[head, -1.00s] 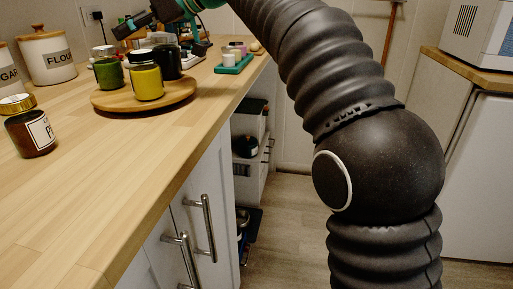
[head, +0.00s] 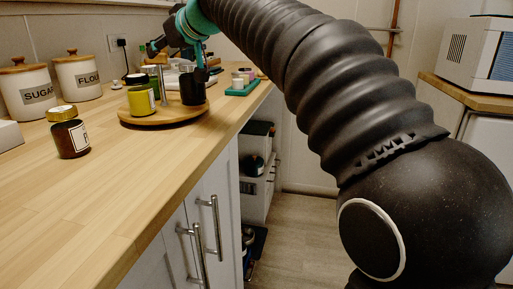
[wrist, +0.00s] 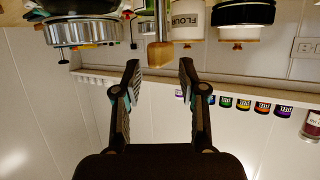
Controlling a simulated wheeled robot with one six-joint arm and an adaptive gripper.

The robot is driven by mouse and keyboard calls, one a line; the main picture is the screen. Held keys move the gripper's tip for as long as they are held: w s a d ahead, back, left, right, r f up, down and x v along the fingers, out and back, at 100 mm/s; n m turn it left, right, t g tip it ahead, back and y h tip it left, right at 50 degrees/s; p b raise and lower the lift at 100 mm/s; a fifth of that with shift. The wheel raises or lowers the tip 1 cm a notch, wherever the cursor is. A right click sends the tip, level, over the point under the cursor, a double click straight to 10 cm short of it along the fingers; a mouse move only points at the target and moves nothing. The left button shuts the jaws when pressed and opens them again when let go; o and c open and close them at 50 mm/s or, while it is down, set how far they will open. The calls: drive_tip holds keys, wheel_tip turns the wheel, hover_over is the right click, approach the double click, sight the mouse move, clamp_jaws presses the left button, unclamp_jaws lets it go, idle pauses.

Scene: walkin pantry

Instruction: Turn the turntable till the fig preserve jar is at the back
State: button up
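The round wooden turntable (head: 168,116) is on the counter in the head view. It carries a yellow jar (head: 141,99) at front left, a green jar (head: 150,72) behind it and a black jar (head: 193,88) at right. I cannot read which is the fig preserve. A thin post (head: 164,72) stands among them; the upside-down wrist view shows its wooden knob (wrist: 160,55). My gripper (wrist: 160,70) is open and empty, its fingertips on either side of the knob in that view, contact not clear. A jar with a silver lid (wrist: 82,32) and a black-lidded jar (wrist: 243,13) flank it.
A brown jar with a gold lid (head: 69,134) stands on the counter at left. Sugar (head: 26,92) and flour (head: 80,76) canisters stand at the back wall. A green tray (head: 242,89) with small items lies beyond the turntable. The front counter is clear.

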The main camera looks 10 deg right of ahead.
drive_tip(key=v, duration=1)
drive_tip(key=s+d+f+m+h, duration=0.1)
drive_tip(key=s+d+f, duration=0.2)
drive_tip(key=f, duration=0.3)
drive_tip(key=s+d+f+m+g+h, duration=0.1)
drive_tip(key=s+d+f+m+h, duration=0.1)
drive_tip(key=s+d+f, duration=0.2)
drive_tip(key=s+d+f+m+h, duration=0.2)
drive_tip(key=s+d+f, duration=0.2)
drive_tip(key=f, duration=0.6)
drive_tip(key=shift+d+g+b, duration=0.3)
drive_tip(key=shift+d+b, duration=0.1)
drive_tip(key=shift+d, duration=0.7)
